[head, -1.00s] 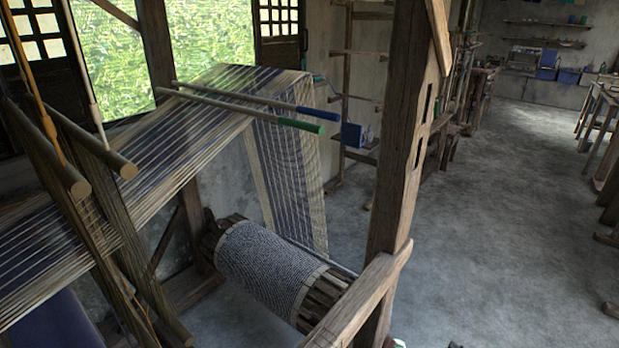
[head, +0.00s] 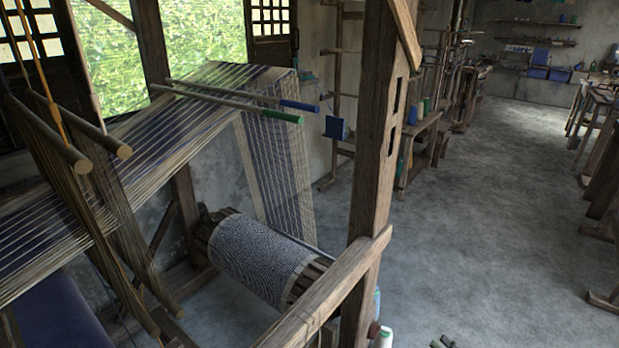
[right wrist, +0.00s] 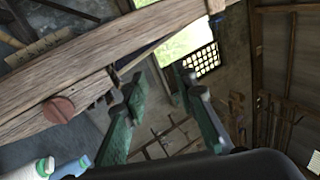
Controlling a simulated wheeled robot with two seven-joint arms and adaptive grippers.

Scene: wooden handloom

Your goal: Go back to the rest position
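My right gripper (head: 443,342) shows only as a small dark piece at the bottom edge of the head view, right of the loom's front post. In the right wrist view my right gripper (right wrist: 165,115) has its two green fingers well apart, with nothing between them. A wooden loom beam (right wrist: 130,55) crosses behind and beside the fingers there. My left gripper is in neither view. The wooden handloom fills the left of the head view, with stretched warp threads (head: 150,130) and a wound cloth roller (head: 255,258).
The loom's upright post (head: 373,140) and sloping beam (head: 330,290) stand close to my right gripper. A white bottle with a green top (right wrist: 30,170) and a red-brown peg (right wrist: 58,110) are near it. Open concrete floor (head: 500,200) lies to the right.

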